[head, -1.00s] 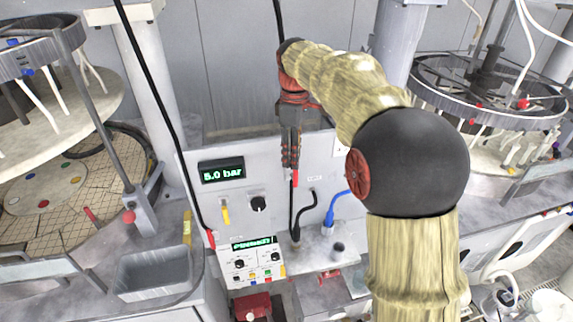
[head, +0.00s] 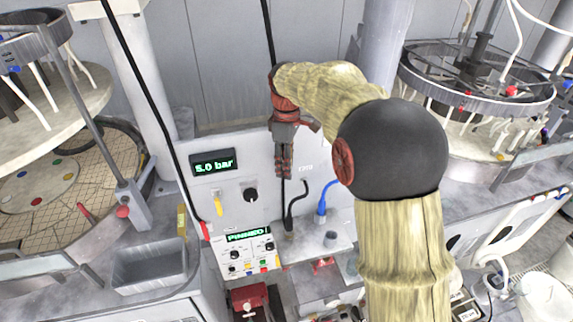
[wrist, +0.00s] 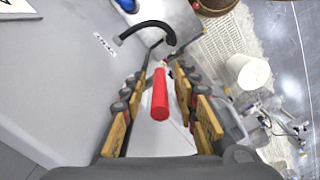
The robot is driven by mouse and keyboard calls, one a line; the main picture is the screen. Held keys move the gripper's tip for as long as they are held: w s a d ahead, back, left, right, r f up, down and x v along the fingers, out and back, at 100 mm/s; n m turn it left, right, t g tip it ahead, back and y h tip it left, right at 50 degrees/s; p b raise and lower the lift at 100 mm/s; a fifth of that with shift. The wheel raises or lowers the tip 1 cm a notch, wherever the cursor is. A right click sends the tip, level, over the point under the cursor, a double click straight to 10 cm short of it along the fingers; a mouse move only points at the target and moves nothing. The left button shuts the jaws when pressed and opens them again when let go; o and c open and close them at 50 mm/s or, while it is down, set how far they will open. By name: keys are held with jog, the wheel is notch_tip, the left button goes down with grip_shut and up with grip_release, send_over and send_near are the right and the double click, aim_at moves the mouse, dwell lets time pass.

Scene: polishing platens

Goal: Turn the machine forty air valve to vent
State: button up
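A red lever handle (wrist: 160,95) shows in the wrist view, lying between my gripper's fingers with visible gaps on both sides. My gripper (wrist: 165,82) is open around it and does not appear to touch it. In the head view, my gripper (head: 284,174) points down in front of the grey panel (head: 240,180) and hides the red handle. A small label (wrist: 104,45) sits beside a black hose on the panel; its text is too small to read surely. I cannot tell from labels which valve is machine forty's.
A display (head: 213,163) reads 5.0 bar, above a black knob (head: 250,195). A black hose (head: 291,213) and a blue hose (head: 323,202) stand right of my gripper. A control box (head: 245,252) sits below. Polishing machines flank the panel; a grey bin (head: 150,265) is at left.

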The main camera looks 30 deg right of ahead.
jog(key=shift+c, duration=1.2)
jog(key=c, duration=0.4)
grip_shut()
